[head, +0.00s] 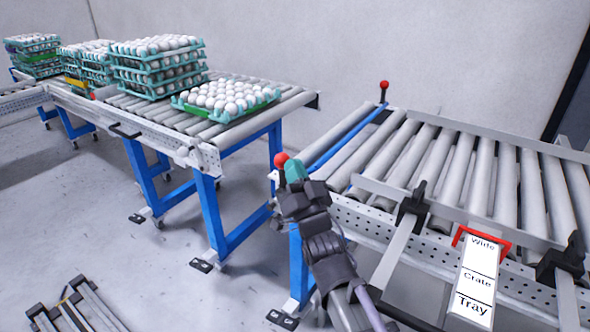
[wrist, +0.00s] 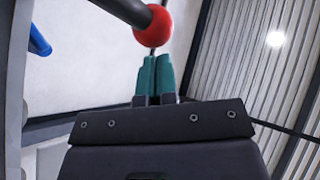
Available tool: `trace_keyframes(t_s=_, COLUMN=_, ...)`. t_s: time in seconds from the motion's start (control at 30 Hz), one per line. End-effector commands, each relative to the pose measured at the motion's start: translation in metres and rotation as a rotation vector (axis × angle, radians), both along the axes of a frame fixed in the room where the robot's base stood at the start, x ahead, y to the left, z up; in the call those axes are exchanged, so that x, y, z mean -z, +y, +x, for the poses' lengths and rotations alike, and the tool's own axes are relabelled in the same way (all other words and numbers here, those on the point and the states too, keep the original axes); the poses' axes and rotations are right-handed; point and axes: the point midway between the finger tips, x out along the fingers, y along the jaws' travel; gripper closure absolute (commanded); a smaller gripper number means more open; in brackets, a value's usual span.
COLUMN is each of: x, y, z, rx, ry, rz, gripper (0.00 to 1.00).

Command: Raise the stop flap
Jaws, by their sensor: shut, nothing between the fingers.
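The stop flap is a blue bar (head: 345,139) across the left end of the right roller conveyor. A red ball knob (head: 281,159) is at its near end, and a second red knob (head: 384,84) stands on a dark stem at its far end. My gripper (head: 295,170) has its teal fingers shut and empty, close beside the near knob. In the wrist view the red knob (wrist: 152,24) on its dark rod is just beyond the shut fingertips (wrist: 155,62). I cannot tell whether they touch. The near lever is mostly hidden behind my gripper.
The left conveyor (head: 205,150) holds stacked trays of white eggs, with a single tray (head: 226,99) nearest the gap. The right conveyor's rollers (head: 440,160) are bare. A label panel (head: 476,275) reading Wide, Crate, Tray is on its front, with a red bracket around it.

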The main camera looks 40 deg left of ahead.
Motion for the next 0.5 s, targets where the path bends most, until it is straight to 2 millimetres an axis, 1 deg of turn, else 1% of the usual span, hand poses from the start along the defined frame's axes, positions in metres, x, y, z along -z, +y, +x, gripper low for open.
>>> trace_keyframes(t_s=0.17, x=0.002, y=-0.001, z=-0.001, rx=0.0, ry=0.0, rz=0.0, gripper=1.0)
trace_keyframes(t_s=0.27, x=0.007, y=-0.007, z=-0.004, rx=0.0, ry=0.0, rz=0.0, gripper=1.0)
trace_keyframes(t_s=0.37, x=0.017, y=-0.018, z=-0.011, rx=0.0, ry=0.0, rz=0.0, gripper=1.0)
trace_keyframes(t_s=0.5, x=0.036, y=-0.04, z=-0.024, rx=0.001, ry=-0.001, rz=0.0, gripper=1.0)
